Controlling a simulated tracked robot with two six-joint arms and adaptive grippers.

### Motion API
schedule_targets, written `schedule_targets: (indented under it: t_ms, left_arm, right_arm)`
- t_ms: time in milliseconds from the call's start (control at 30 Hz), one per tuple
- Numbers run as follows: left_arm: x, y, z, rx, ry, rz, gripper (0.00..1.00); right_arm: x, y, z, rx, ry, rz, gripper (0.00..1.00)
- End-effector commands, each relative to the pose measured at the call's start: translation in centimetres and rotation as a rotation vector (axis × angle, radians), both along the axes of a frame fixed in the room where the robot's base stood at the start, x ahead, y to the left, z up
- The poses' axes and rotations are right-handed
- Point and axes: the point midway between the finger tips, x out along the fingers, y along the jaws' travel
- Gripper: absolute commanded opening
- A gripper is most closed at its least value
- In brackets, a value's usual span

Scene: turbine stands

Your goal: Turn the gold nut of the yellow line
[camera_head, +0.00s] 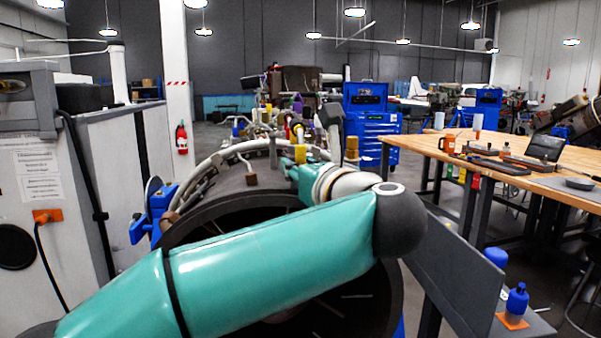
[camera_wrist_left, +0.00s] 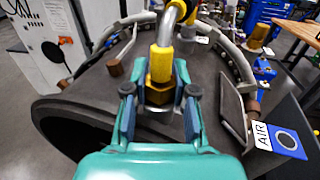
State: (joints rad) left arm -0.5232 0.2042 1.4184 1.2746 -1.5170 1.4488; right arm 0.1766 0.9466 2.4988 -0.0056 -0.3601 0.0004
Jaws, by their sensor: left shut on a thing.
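The gold nut (camera_wrist_left: 159,93) is in the middle of the left wrist view, at the lower end of a yellow sleeve (camera_wrist_left: 161,64) on a bent silver pipe. My left gripper (camera_wrist_left: 160,100) has a finger on each side of the nut and is shut on it. In the head view, my left gripper (camera_head: 291,169) is partly hidden behind my teal arm, beside a yellow fitting (camera_head: 300,154) on top of the turbine. I cannot make out the held nut there. My right gripper is in neither view.
The dark turbine casing (camera_wrist_left: 90,88) lies below, with curved pipes around it. An AIR label plate (camera_wrist_left: 278,139) is at the right of the wrist view. A wooden workbench (camera_head: 420,146) stands right, a grey cabinet (camera_head: 100,165) left.

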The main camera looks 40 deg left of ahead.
Motion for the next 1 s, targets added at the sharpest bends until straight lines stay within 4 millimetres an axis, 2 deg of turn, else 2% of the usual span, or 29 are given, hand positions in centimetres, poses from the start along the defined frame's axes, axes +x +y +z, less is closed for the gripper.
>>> schedule_targets:
  t_ms: [167,433,633,867,1000]
  left_arm:
    - [0.2,-0.2,0.2,0.004,-0.002,0.168,0.00]
    - [0.1,-0.1,0.4,0.005,-0.002,0.419,0.00]
    - [0.0,0.0,0.4,0.005,-0.004,0.539,0.00]
    - [0.3,-0.1,0.1,0.008,-0.006,0.657,0.00]
    - [0.2,-0.1,0.5,0.010,-0.004,0.717,0.00]
  right_arm:
    - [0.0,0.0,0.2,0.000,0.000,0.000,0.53]
    - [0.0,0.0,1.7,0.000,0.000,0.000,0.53]
    - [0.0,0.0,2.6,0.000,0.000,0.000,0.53]
    - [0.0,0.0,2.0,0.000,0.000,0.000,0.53]
    - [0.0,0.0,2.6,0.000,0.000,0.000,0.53]
